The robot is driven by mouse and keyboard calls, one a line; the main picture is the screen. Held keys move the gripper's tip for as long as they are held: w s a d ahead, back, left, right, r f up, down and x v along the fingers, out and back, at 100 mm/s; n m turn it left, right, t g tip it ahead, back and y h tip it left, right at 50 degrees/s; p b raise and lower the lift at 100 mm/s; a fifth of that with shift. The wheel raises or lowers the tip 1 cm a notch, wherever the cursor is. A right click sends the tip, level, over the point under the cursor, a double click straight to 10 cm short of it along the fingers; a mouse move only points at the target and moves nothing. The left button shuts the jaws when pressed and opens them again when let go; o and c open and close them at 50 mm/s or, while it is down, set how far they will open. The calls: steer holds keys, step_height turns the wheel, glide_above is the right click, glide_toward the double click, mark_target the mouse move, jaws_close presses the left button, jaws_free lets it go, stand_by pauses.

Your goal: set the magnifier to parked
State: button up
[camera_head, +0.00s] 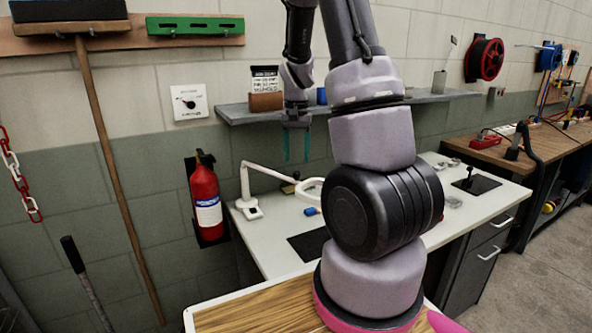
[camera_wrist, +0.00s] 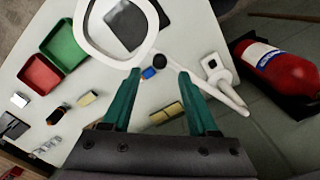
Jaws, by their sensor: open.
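The magnifier is a white lamp-style arm with a ring head. In the head view its base (camera_head: 249,208) stands at the left back of the white bench, and its ring head (camera_head: 309,190) reaches right over the bench, partly hidden by my arm. In the wrist view the ring head (camera_wrist: 84,28) is at the top, and the jointed arm (camera_wrist: 200,82) runs down right to near the base (camera_wrist: 216,72). My gripper (camera_head: 297,160) is open and empty, pointing down above the bench; its teal fingers (camera_wrist: 157,90) show in the wrist view, below the ring and apart from it.
A red fire extinguisher (camera_head: 205,197) hangs on the wall left of the bench. A shelf (camera_head: 235,113) runs along the wall behind my gripper. Green (camera_wrist: 66,42) and red (camera_wrist: 40,75) trays and several small items lie on the bench. A brown wooden top (camera_head: 262,308) is in front.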

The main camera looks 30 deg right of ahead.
step_height(320, 180, down, 5)
steer(key=shift+f, duration=0.2)
jaws_close()
stand_by(1.5)
